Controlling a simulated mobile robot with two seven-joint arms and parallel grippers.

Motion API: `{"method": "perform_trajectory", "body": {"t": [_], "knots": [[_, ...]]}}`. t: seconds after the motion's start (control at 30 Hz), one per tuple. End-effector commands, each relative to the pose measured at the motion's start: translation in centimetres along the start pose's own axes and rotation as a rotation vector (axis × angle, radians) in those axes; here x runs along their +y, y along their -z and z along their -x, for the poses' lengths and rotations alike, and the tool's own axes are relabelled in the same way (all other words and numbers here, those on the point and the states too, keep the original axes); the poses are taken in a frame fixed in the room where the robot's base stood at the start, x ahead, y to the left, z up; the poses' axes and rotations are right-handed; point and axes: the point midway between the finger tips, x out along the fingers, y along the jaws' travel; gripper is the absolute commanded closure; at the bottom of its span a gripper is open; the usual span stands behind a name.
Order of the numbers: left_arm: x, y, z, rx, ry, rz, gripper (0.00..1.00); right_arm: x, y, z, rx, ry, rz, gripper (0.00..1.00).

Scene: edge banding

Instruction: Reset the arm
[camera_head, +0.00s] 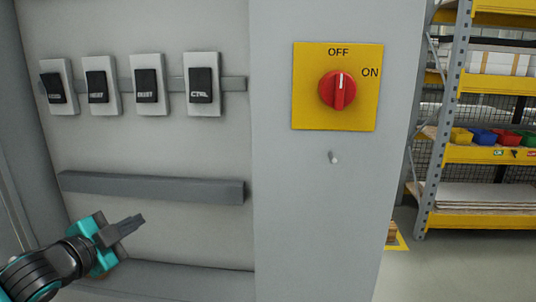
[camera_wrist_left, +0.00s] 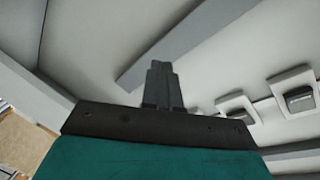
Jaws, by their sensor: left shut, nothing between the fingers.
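My left gripper (camera_head: 136,221) shows at the lower left of the head view. It is shut and empty, with its fingers pointing right, in front of the grey cabinet panel and below the dark grey bar (camera_head: 150,187). In the left wrist view the shut fingers (camera_wrist_left: 158,68) stand together, with the bar (camera_wrist_left: 190,40) behind them. No contact between gripper and cabinet can be made out. My right gripper is in neither view.
Several black switches, one marked CTRL (camera_head: 201,85), line the panel above the bar. A red rotary knob (camera_head: 338,90) on a yellow plate (camera_head: 308,113) points up toward OFF. A small peg (camera_head: 334,158) sits below it. Shelving with coloured bins (camera_head: 482,136) stands at right.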

Motion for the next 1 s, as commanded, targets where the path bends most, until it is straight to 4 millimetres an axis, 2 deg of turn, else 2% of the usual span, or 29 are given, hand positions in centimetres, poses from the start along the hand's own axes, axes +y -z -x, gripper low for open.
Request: {"method": "perform_trajectory", "body": {"t": [0.03, 0.1, 0.17, 0.2, 0.3, 0.4, 0.5, 0.6, 0.7, 1.0], "knots": [[4.2, -0.9, 0.1, -0.014, -0.037, 0.097, 1.00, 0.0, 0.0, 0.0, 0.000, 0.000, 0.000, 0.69], [9.2, -1.9, 0.8, -0.042, -0.071, 0.216, 1.00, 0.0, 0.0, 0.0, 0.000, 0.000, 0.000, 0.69], [13.3, -2.7, 1.7, -0.076, -0.095, 0.319, 1.00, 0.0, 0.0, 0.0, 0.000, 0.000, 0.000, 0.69], [16.0, -3.2, 2.5, -0.103, -0.110, 0.389, 1.00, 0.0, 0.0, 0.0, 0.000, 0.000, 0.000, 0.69], [22.5, -4.2, 5.2, -0.183, -0.136, 0.559, 1.00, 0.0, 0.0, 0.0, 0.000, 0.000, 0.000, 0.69], [27.9, -4.8, 8.3, -0.275, -0.148, 0.707, 1.00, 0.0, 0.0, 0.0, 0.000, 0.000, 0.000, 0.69], [32.0, -5.2, 11.3, -0.362, -0.150, 0.822, 1.00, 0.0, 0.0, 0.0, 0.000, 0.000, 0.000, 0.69], [34.6, -5.3, 13.4, -0.425, -0.147, 0.896, 1.00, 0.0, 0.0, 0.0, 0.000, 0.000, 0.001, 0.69], [35.9, -5.4, 14.6, -0.460, -0.144, 0.931, 1.00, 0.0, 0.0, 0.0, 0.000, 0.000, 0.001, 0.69], [36.3, -5.4, 14.9, -0.469, -0.144, 0.941, 1.00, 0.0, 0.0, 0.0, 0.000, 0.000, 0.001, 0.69]]}}
